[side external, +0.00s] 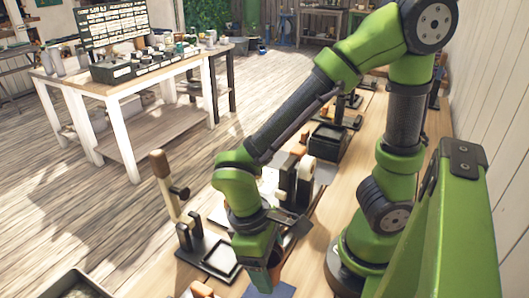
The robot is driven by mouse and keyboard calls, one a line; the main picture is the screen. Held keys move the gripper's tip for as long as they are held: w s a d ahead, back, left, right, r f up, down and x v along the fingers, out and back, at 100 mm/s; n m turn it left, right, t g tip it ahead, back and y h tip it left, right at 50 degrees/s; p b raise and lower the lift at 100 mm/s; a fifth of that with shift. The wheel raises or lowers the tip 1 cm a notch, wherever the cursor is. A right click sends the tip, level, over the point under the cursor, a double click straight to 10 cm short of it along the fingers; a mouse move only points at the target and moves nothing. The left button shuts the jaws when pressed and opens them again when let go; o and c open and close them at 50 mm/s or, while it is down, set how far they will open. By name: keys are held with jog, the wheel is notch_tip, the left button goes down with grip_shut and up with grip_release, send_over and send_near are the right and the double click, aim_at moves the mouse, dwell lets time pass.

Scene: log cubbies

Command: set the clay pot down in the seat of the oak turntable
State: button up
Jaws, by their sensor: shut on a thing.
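My gripper (266,274) is low over the near part of the wooden bench, pointing down.
A black stand with a pale wooden post (162,178) is left of my gripper. Black holders (295,180) and a dark tray (329,142) stand farther along the bench. A blue flat piece (283,291) and a grey tray (75,286) are at the bottom edge.

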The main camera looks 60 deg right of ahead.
notch_tip(320, 180, up, 10)
jog(key=w+d+n, duration=0.2)
jog(key=d, duration=0.1)
jog(key=w+d+n+h, duration=0.1)
jog(key=w+d+n, duration=0.1)
jog(key=d, duration=0.1)
jog(key=w+d+n, duration=0.2)
jog(key=n, duration=0.1)
jog(key=shift+d+f+t+h, duration=0.4)
jog(key=w+d+n+t, duration=0.2)
jog(key=w+d+n, duration=0.1)
jog(key=d+n, duration=0.65)
jog(key=shift+m+h, duration=0.3)
jog(key=shift+m, duration=0.45)
jog(key=x, duration=0.4)
jog(key=shift+s+a+f, duration=0.1)
jog(key=shift+a+f, duration=0.05)
jog(key=shift+f, duration=0.2)
jog(key=shift+f, duration=4.1)
jog(key=shift+f, duration=0.9)
